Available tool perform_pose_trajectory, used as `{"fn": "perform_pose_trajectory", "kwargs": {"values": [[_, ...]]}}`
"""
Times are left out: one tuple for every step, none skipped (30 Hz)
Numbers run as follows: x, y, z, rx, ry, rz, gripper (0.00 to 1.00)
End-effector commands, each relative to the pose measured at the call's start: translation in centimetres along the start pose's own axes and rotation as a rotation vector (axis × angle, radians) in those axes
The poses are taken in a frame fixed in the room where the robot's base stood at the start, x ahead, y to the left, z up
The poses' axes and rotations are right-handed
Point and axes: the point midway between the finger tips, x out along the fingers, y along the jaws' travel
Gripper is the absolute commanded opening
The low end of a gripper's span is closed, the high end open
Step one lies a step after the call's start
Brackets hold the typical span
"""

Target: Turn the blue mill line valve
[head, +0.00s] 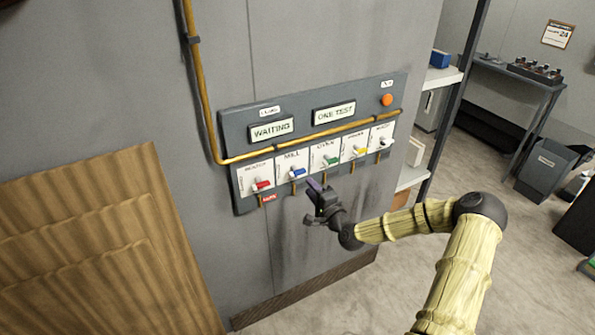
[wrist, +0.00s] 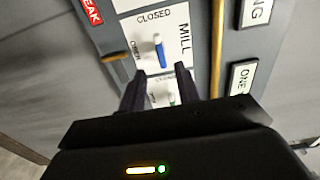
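The blue mill valve handle (head: 297,173) is on the white MILL plate, second from the left on the grey wall panel. In the wrist view the blue handle (wrist: 159,52) lies just beyond my fingertips, apart from them. There its blue end points down the picture, away from the CLOSED word; a second word at the left looks like OPEN. My gripper (head: 318,201) is in front of the panel, below and right of the mill handle. In the wrist view my gripper (wrist: 159,84) has its two fingers spread with nothing held, and the green handle (wrist: 172,99) shows between them.
Red (head: 262,185), green (head: 331,161) and yellow (head: 360,151) handles sit on neighbouring plates, with another plate at the far right. A yellow pipe (head: 300,142) crosses the panel above them. A red tag (head: 268,197) hangs below the red handle. An orange button (head: 386,99) is upper right.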

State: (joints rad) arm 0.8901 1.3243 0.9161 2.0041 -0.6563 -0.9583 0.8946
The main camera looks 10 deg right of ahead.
Motion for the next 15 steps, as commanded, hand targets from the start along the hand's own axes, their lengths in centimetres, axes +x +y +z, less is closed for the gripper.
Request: {"fn": "perform_pose_trajectory", "kwargs": {"values": [[0.9, -0.2, 0.1, -0.001, 0.0, -0.002, 0.33], [1.4, -0.2, 0.1, 0.0, 0.0, -0.002, 0.33], [2.0, -0.2, 0.0, -0.001, 0.0, -0.001, 0.33], [2.5, -0.2, 0.1, 0.0, 0.0, -0.001, 0.33], [3.0, -0.2, 0.1, 0.0, 0.0, -0.001, 0.33], [3.6, -0.2, 0.1, 0.001, 0.001, -0.001, 0.33], [4.0, -0.2, 0.1, 0.001, 0.001, -0.001, 0.33], [4.5, -0.2, 0.1, 0.0, 0.0, -0.001, 0.33], [5.1, -0.2, 0.1, 0.0, 0.0, -0.001, 0.33], [5.5, -0.2, 0.0, 0.0, 0.001, -0.002, 0.33], [5.9, -0.2, 0.1, 0.0, 0.0, -0.001, 0.33], [6.5, -0.2, 0.1, 0.0, 0.0, -0.001, 0.33], [6.9, -0.2, 0.1, 0.0, 0.0, -0.001, 0.33], [7.3, -0.2, 0.0, 0.0, 0.001, -0.002, 0.33], [7.8, -0.2, 0.1, 0.0, 0.0, -0.002, 0.33]]}}
